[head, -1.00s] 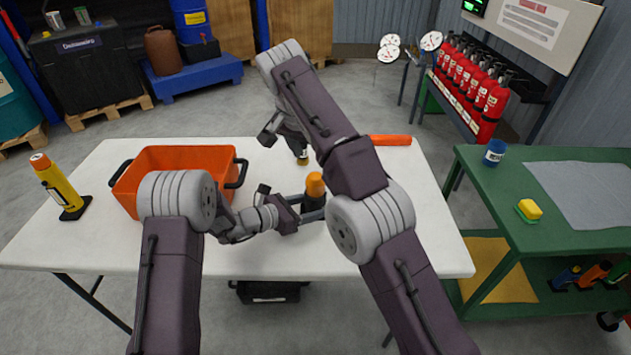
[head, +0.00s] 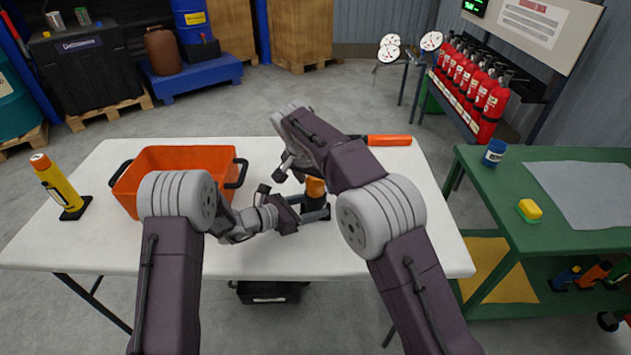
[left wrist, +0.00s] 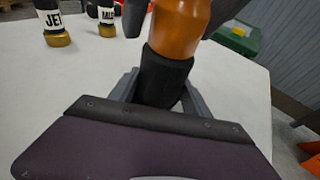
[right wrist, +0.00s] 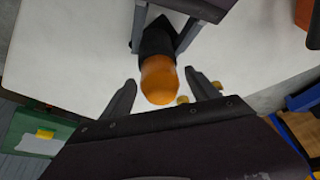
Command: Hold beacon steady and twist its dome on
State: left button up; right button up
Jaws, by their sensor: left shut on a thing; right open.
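The beacon stands upright on the white table, with a black body (head: 317,207) and an orange dome (head: 315,187) resting on top. In the left wrist view the dome (left wrist: 182,28) sits on the black body (left wrist: 163,78); whether it is screwed tight I cannot tell. My left gripper (left wrist: 158,92) is shut around the body. My right gripper (right wrist: 160,88) is open, its fingers on either side of the dome, which shows between them in the right wrist view (right wrist: 158,80). In the head view my right arm hides the fingertips and part of the dome.
An orange bar (head: 389,140) lies at the back. Black nozzles, one marked JET (left wrist: 54,20), stand behind the beacon. A green bench (head: 500,190) is at right.

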jog(key=c, duration=1.4)
jog(key=shift+n, duration=0.4)
jog(key=n+y, duration=0.1)
jog(key=n, duration=0.2)
jog(key=n+y, duration=0.1)
jog(key=n, duration=0.2)
jog(key=shift+n+y, duration=0.3)
jog(key=shift+y, duration=0.1)
jog(key=n+y, duration=0.1)
jog(key=n, duration=0.3)
jog(key=shift+y, duration=0.3)
jog(key=shift+n+g+y, duration=0.4)
jog(key=shift+n+g, duration=0.1)
jog(key=shift+n, duration=1.2)
